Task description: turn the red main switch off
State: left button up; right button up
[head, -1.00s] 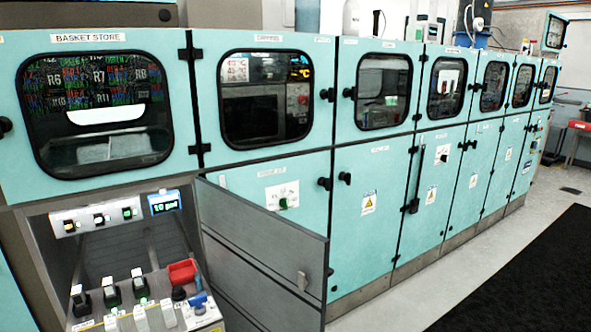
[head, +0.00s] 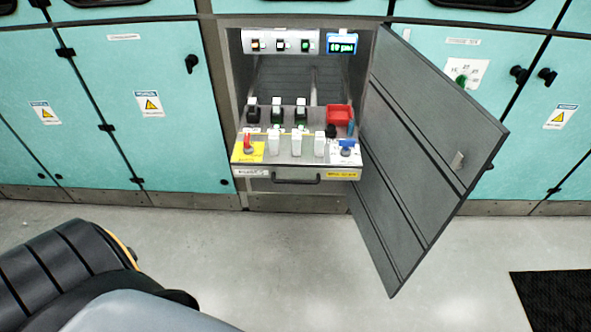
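The red main switch (head: 247,142) is a small red handle on a yellow plate at the front left corner of a pulled-out control drawer (head: 283,159). The drawer sits in an open bay of the teal cabinet row. The handle looks roughly upright, but it is too small to read its setting. A blue switch (head: 347,147) is at the drawer's front right corner. Neither of my grippers shows in the head view. A dark, rounded part of my own body fills the lower left, well apart from the drawer.
A grey door (head: 425,135) stands swung open to the right of the bay and reaches out over the floor. The floor (head: 300,240) in front is clear. A black mat (head: 560,298) lies lower right.

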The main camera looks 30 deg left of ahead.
aim_at(246, 142)
jog(key=u, duration=1.4)
